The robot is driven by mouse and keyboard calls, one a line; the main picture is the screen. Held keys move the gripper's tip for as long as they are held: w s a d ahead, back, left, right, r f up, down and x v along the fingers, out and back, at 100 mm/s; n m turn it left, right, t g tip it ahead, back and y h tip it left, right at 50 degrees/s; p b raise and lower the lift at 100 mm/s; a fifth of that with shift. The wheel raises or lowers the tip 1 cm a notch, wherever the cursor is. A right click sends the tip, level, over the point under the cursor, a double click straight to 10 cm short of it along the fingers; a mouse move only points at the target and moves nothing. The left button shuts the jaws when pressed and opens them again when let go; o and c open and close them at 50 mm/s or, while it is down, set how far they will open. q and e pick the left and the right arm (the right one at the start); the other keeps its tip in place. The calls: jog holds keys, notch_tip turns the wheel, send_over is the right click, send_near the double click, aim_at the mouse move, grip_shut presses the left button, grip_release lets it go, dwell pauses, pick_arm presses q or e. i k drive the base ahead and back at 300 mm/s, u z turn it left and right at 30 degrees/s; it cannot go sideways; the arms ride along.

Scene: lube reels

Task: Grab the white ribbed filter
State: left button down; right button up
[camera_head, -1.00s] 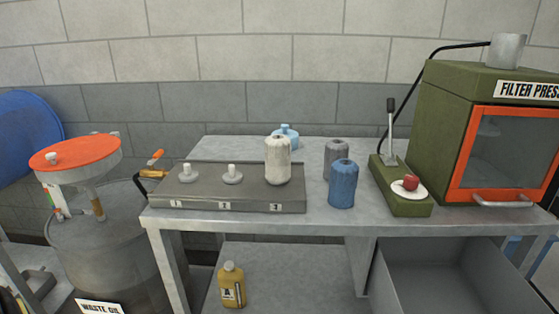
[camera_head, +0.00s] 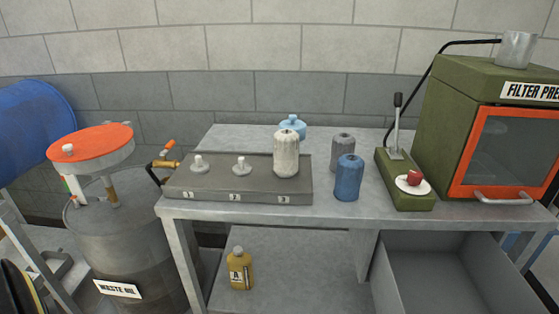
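The white ribbed filter (camera_head: 286,155) stands upright on the right part of a grey block marked 1, 2 and 3 (camera_head: 237,190), at the number 3. Its lower end hides whatever is under it. The posts at 1 (camera_head: 199,165) and 2 (camera_head: 241,166) are bare. Neither of my grippers shows in the head view.
A blue filter (camera_head: 348,178) and a grey filter (camera_head: 342,148) stand right of the block on the metal table (camera_head: 330,205). A light blue object (camera_head: 293,124) is behind the white filter. A green lever stand (camera_head: 405,190) and filter press (camera_head: 440,130) are at right; a waste oil drum (camera_head: 125,240) is at left.

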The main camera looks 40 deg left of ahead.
aim_at(285, 167)
jog(key=u, duration=0.5)
jog(key=k, duration=0.6)
jog(key=u, duration=1.1)
jog(key=i, duration=1.2)
